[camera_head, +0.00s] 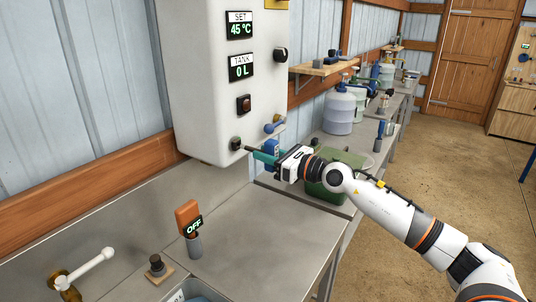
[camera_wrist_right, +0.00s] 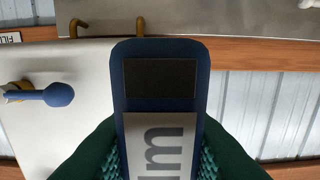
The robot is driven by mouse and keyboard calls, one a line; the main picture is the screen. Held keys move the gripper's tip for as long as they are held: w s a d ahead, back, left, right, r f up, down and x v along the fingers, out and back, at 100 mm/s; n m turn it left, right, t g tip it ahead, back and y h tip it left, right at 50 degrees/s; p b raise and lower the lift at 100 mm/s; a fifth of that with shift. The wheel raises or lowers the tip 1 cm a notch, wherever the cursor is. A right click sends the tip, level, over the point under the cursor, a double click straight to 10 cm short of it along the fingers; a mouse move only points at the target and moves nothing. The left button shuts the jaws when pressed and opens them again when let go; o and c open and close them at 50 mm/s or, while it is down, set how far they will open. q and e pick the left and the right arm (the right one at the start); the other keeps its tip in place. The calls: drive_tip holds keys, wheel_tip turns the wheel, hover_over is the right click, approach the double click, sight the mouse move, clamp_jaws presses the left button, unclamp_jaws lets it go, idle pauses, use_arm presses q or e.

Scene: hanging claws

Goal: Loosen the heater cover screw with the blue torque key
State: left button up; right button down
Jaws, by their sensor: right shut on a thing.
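The heater (camera_head: 215,85) is a white wall box on the left of the head view, with SET 45 °C and TANK 0 L displays. A small dark round fitting (camera_head: 236,143), possibly the cover screw, is low on its front. My right gripper (camera_head: 266,157), with green fingers, is shut on the blue torque key (camera_wrist_right: 160,110). In the wrist view the key shows a dark blank screen and a pale label with large letters. A thin dark shaft points from the gripper towards the fitting; I cannot tell whether they touch. My left gripper is not in view.
A blue-ended lever (camera_head: 274,127) sticks out of the heater just above the gripper. A green box (camera_head: 338,180) stands beside my right wrist. An orange switch reading OFF (camera_head: 189,218) stands on the grey bench (camera_head: 265,235). Large bottles (camera_head: 340,110) stand farther back.

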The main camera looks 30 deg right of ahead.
drive_tip(key=shift+w+a, duration=0.15)
drive_tip(key=shift+w, duration=0.3)
drive_tip(key=shift+s, duration=0.25)
drive_tip(key=shift+s, duration=0.2)
idle(1.0)
drive_tip(key=shift+w+r+p, duration=0.1)
drive_tip(key=shift+w+p, duration=0.2)
drive_tip(key=shift+p, duration=0.1)
drive_tip(key=shift+w, duration=0.15)
